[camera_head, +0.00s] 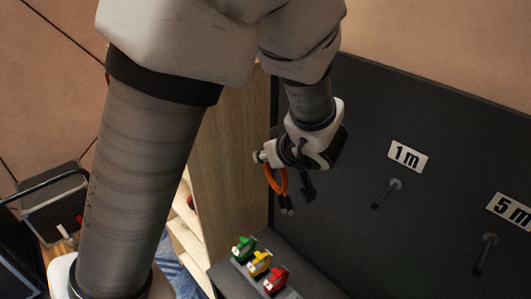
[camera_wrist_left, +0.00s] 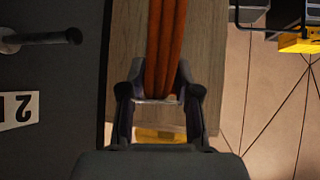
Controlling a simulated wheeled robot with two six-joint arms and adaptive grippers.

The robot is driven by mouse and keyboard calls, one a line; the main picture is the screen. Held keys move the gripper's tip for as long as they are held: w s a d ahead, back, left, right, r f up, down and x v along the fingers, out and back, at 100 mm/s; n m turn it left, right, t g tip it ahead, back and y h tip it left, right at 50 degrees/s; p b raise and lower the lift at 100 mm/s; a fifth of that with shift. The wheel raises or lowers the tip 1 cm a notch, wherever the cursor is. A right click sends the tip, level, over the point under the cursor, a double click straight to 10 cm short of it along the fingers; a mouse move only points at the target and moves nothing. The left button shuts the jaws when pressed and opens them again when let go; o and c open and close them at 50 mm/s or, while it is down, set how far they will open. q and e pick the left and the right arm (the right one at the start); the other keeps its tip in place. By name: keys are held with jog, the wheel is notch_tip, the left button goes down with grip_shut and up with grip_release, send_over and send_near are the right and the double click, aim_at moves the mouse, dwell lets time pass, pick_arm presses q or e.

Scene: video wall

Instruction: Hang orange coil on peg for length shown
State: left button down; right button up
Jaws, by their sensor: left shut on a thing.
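An orange coil (camera_head: 276,180) with dark ends hangs from my left gripper (camera_head: 268,157), which is shut on it in the head view. In the left wrist view the coil's strands (camera_wrist_left: 166,45) run between the closed fingers (camera_wrist_left: 157,97). The coil is off the pegs, left of the peg (camera_head: 386,192) under the "1 m" sign (camera_head: 407,156). Another peg (camera_head: 487,250) sits under the "5 m" sign (camera_head: 510,213). My right gripper is not in view.
The dark panel (camera_head: 350,110) carries the pegs. A wooden side panel (camera_head: 228,160) stands behind the coil. Green (camera_head: 243,248), yellow (camera_head: 260,262) and red (camera_head: 276,278) items stand on a ledge below. A dark cart (camera_head: 58,205) is at the left.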

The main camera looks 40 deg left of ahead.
pick_arm(q)
jog(key=w+d+f, duration=0.1)
jog(key=w+f, duration=0.1)
jog(key=w, duration=0.8)
jog(key=shift+w, duration=0.4)
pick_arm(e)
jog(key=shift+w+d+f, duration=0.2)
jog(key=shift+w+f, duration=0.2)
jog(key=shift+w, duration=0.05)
pick_arm(q)
jog(key=shift+s+f, duration=0.1)
jog(key=shift+d, duration=0.1)
jog(key=c, duration=0.7)
grip_release()
jog(key=shift+c, duration=0.2)
